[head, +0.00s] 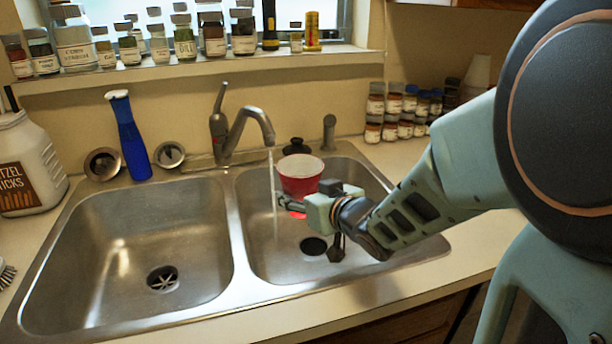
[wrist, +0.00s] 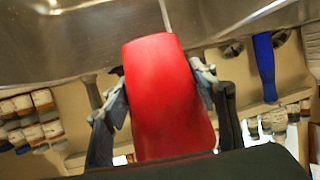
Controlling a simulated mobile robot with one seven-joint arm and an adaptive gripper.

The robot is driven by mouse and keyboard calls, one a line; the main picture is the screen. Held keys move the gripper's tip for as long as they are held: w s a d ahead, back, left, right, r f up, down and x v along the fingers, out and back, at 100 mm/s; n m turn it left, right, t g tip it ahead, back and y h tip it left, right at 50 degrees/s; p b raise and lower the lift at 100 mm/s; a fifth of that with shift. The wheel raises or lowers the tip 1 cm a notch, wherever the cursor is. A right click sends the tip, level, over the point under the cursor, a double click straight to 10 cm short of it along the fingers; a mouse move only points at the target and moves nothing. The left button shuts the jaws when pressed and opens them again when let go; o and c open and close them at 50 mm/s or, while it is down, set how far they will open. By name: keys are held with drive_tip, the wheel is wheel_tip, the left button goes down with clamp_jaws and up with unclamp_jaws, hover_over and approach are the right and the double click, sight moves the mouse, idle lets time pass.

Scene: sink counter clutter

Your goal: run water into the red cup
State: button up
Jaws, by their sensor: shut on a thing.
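The red cup (head: 300,182) with a white rim is held upright over the right sink basin in the head view. My gripper (head: 298,204) is shut on it from the right. In the wrist view the red cup (wrist: 168,95) stands between the two fingers (wrist: 165,90). The faucet (head: 240,130) stands behind the sink divider with its spout toward the right basin. A thin stream of water (head: 273,190) falls from the spout into the right basin, just left of the cup in the head view.
The left basin (head: 135,250) is empty. A drain (head: 313,245) shows in the right basin. Spice jars (head: 395,110) stack at the back right, and more jars line the window sill.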

drive_tip(key=w+a+f+b, duration=0.2)
drive_tip(key=w+a+b, duration=0.2)
drive_tip(key=w+a, duration=0.3)
drive_tip(key=shift+w+f, duration=0.3)
drive_tip(key=shift+w, duration=0.05)
drive_tip(key=shift+d, duration=0.1)
idle(6.6)
